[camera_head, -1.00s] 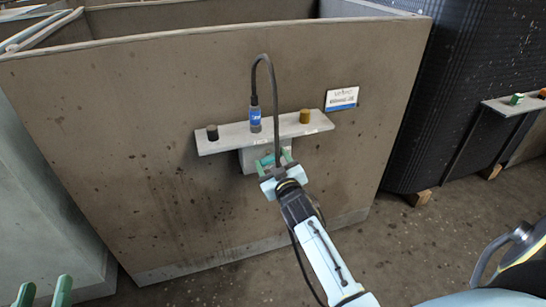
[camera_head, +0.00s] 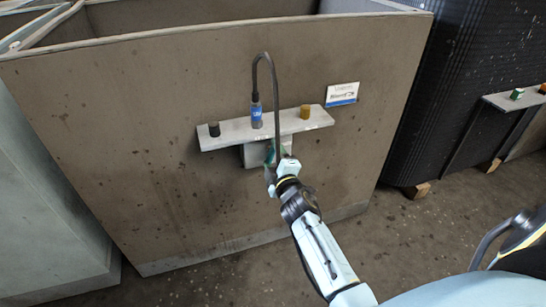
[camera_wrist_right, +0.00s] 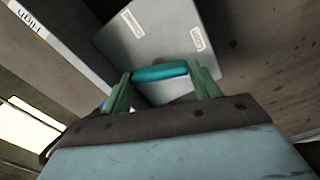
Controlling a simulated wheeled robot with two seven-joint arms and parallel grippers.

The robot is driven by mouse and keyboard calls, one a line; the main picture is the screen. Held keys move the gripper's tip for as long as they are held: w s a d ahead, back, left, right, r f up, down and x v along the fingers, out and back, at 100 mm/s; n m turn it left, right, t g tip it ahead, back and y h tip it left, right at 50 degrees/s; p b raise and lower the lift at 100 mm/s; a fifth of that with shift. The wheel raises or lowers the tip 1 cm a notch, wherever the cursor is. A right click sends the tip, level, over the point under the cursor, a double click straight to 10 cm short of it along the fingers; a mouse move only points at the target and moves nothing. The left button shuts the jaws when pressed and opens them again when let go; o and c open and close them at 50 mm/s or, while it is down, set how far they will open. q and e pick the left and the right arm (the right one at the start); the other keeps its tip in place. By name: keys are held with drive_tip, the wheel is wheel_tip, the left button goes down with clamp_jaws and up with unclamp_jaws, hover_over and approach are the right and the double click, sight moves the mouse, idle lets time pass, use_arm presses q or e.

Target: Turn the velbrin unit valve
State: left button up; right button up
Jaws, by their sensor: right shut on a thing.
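The valve handle (camera_wrist_right: 160,72) is a teal bar in front of a light grey box (camera_wrist_right: 160,35). In the head view this box (camera_head: 252,156) hangs below a shelf on the concrete tank wall. My right gripper (camera_head: 275,160) is at the box's front. In the right wrist view its two green fingers (camera_wrist_right: 160,76) are at the two ends of the teal bar, shut on it. In the head view the gripper and a hose mostly hide the handle. My left gripper is out of view.
The grey shelf (camera_head: 235,133) carries a black knob (camera_head: 214,129), a blue-labelled cylinder (camera_head: 256,117) with a looping black hose (camera_head: 265,56), and a yellow-brown knob (camera_head: 305,112). A white sign (camera_head: 342,93) is on the wall at right. A black ribbed tank (camera_head: 450,80) stands further right.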

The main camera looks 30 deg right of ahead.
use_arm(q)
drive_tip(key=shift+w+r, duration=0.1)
use_arm(e)
drive_tip(key=shift+n, duration=0.9)
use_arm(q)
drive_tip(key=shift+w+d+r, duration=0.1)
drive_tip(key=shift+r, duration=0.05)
use_arm(e)
drive_tip(key=o, duration=1)
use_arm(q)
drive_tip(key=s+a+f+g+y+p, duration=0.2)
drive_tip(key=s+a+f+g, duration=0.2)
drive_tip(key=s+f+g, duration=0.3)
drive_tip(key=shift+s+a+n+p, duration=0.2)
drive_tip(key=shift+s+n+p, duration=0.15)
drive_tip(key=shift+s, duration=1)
use_arm(e)
drive_tip(key=shift+v, duration=6.7)
drive_tip(key=shift+d, duration=0.1)
